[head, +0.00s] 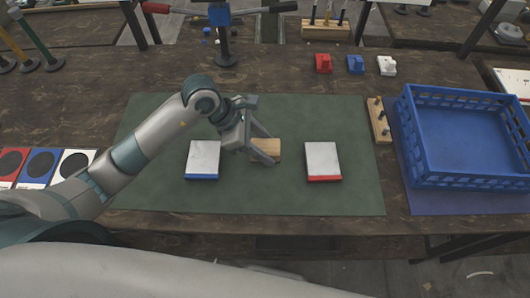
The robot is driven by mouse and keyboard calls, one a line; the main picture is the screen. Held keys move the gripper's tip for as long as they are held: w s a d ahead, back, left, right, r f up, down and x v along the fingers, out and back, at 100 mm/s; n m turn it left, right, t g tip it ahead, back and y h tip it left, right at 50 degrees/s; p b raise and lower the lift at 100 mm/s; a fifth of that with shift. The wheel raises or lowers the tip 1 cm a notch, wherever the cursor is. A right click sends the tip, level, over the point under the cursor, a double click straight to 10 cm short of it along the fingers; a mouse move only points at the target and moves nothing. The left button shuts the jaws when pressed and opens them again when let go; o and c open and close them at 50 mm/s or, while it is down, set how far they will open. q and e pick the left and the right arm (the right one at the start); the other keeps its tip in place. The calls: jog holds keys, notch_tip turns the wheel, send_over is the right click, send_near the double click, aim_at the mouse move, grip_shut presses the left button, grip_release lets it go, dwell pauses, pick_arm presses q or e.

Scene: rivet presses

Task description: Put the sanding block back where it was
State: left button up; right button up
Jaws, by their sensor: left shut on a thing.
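The sanding block (268,148) looks like a small tan wooden block. It is on or just above the green mat (360,195), between a white plate with a blue edge (203,158) and a white plate with a red edge (323,160). My left gripper (262,151) reaches in from the left and is shut on the block. Its fingers hide the block's left part. I cannot tell whether the block touches the mat. My right gripper is not in view.
A blue crate (465,183) stands at the right, beside a wooden peg strip (379,120). Red (323,63), blue (355,65) and white (387,66) pieces lie behind the mat. Red, blue and white cards with dark circles (40,165) lie at the left.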

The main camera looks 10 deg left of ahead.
pick_arm(q)
jog(key=shift+f+p, duration=0.8)
jog(key=shift+f, duration=1.2)
jog(key=shift+f, duration=0.2)
jog(key=o, duration=1)
jog(key=shift+r, duration=0.1)
jog(key=shift+r, duration=0.1)
